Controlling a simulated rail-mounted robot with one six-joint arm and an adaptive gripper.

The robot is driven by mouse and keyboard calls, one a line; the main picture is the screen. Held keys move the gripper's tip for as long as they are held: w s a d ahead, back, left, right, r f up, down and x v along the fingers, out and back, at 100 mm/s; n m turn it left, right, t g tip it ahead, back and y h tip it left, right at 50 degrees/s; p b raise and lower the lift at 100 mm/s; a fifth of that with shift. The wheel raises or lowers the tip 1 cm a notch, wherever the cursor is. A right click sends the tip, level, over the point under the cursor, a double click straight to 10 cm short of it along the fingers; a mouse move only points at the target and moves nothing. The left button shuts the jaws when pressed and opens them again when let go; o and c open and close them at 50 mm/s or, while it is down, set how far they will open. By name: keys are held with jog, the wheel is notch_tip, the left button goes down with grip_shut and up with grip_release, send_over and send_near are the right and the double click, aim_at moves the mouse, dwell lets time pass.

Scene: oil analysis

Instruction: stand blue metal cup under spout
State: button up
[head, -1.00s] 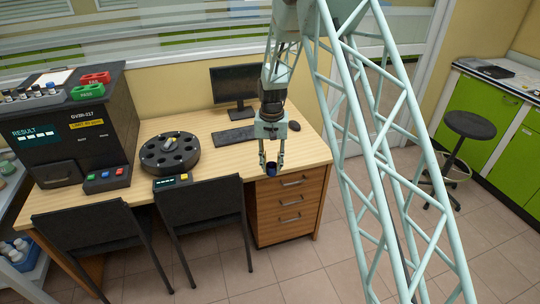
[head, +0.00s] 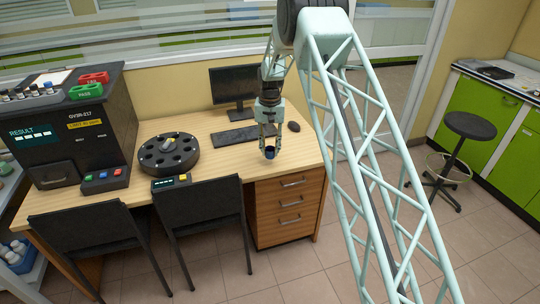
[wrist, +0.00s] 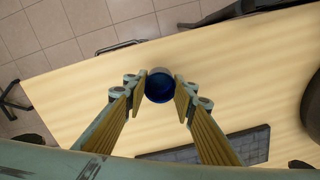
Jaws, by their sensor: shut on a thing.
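The blue metal cup (head: 270,153) is between the fingertips of my gripper (head: 269,146) over the right part of the wooden desk. In the wrist view the cup (wrist: 159,86) shows its dark blue inside, with a finger on each side of it. My gripper (wrist: 158,95) is shut on the cup. I cannot tell how far the cup is above the desk. No spout can be clearly made out. A dark analyser (head: 80,130) with a RESULT display stands at the left end of the desk.
A black round carousel (head: 168,155) stands mid-desk. A keyboard (head: 248,135), monitor (head: 234,85) and mouse (head: 294,127) lie behind and beside my gripper. Two black chairs (head: 200,205) stand at the front edge. A red and a green tray (head: 86,90) sit on the analyser.

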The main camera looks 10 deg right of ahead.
aim_at(270, 153)
jog(key=shift+w, duration=0.45)
jog(key=shift+d, duration=0.1)
jog(key=shift+w, duration=0.25)
jog(key=shift+f+b, duration=0.55)
jog(key=shift+f, duration=1.3)
jog(key=shift+f, duration=0.15)
jog(key=o, duration=0.8)
jog(key=shift+o, duration=0.2)
notch_tip(270, 153, up, 12)
jog(key=p, duration=0.2)
jog(key=shift+r, duration=0.2)
